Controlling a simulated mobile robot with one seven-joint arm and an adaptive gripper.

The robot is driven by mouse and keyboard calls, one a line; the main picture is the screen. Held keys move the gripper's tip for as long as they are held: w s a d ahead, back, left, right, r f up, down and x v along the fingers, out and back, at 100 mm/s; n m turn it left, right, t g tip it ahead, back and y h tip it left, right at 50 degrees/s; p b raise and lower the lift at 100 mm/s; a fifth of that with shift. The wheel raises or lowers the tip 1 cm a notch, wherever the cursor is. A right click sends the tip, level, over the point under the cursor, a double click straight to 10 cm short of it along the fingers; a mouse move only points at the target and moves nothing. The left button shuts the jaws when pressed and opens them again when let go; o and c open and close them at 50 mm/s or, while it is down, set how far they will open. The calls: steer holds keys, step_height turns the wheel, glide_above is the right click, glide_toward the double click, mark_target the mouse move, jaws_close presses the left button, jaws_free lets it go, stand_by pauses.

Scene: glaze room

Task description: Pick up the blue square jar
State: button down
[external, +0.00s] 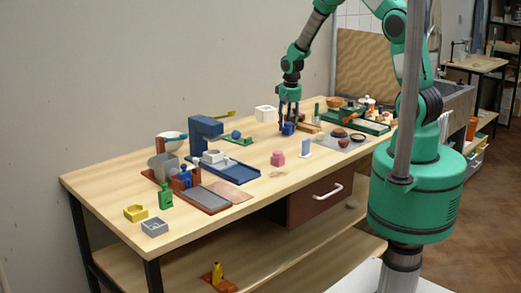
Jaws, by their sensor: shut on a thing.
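My gripper (288,124) points down over the far half of the wooden table (100,184). It is shut on the blue square jar (289,129), which sits low between the fingertips. The jar is small and dark blue, and the fingers partly hide it. I cannot tell whether the jar touches the tabletop or is slightly above it.
A white square container (265,114) stands left of my gripper, and a pink jar (277,158) stands nearer the front. An upright light-blue block (306,147) is in front of the gripper. A green tray (366,124) with several items lies right.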

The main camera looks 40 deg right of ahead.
mark_target(287, 123)
steer(key=shift+r, duration=0.15)
steer(key=shift+r, duration=0.55)
step_height(287, 123, up, 2)
steer(key=shift+r+p, duration=0.1)
steer(key=shift+p, duration=0.25)
steer(key=s+a+r+p, duration=0.1)
steer(key=s, duration=1.5)
steer(key=shift+a+r, duration=0.2)
